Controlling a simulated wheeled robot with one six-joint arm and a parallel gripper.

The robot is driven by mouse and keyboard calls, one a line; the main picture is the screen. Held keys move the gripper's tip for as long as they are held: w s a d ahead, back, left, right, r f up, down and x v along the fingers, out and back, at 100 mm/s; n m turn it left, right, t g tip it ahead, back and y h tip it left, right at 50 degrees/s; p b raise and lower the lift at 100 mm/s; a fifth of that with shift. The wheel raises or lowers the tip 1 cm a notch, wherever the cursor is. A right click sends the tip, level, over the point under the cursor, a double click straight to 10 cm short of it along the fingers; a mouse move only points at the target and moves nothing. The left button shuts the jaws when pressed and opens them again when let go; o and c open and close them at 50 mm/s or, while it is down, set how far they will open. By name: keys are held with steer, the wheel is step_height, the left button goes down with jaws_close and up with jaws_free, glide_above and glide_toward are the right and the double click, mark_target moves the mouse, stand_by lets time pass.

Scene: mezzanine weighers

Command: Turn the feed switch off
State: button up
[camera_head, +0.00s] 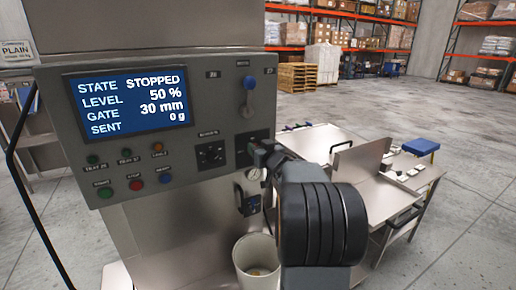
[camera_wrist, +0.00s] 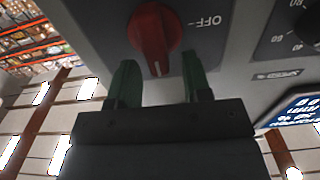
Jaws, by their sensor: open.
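A red rotary knob (camera_wrist: 154,36) with a white pointer line stands on a dark plate marked OFF (camera_wrist: 209,21) in the wrist view. Its pointer line points down in that picture, not toward the OFF word at its right. No name label for this switch is readable. My gripper (camera_wrist: 158,82) is open, with one green finger at each side just short of the knob; no contact shows. In the head view my gripper (camera_head: 259,150) is at the panel's lower right and hides the knob, leaving part of its dark plate (camera_head: 241,150) visible.
The grey control panel (camera_head: 217,85) carries a screen (camera_head: 130,103) reading STOPPED, LEVEL 50 %, GATE 30 mm. A black dial (camera_head: 211,155) is left of my gripper, a blue lever (camera_head: 249,90) above it. Several coloured buttons sit lower left. A white bucket (camera_head: 256,263) stands below.

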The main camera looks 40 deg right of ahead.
steer(key=shift+c, duration=0.3)
jaws_close()
steer(key=shift+w+a+f+n+b, duration=0.1)
steer(key=shift+a+f+n+b, duration=0.35)
steer(key=shift+n+b, duration=2.2)
steer(key=shift+w+a+f+n+b, duration=0.1)
steer(key=shift+a+f+n+b, duration=0.3)
steer(key=shift+n+b, duration=2.25)
steer(key=shift+a+f+n+b, duration=0.45)
steer(key=shift+n+b, duration=1.15)
steer(key=shift+n, duration=2)
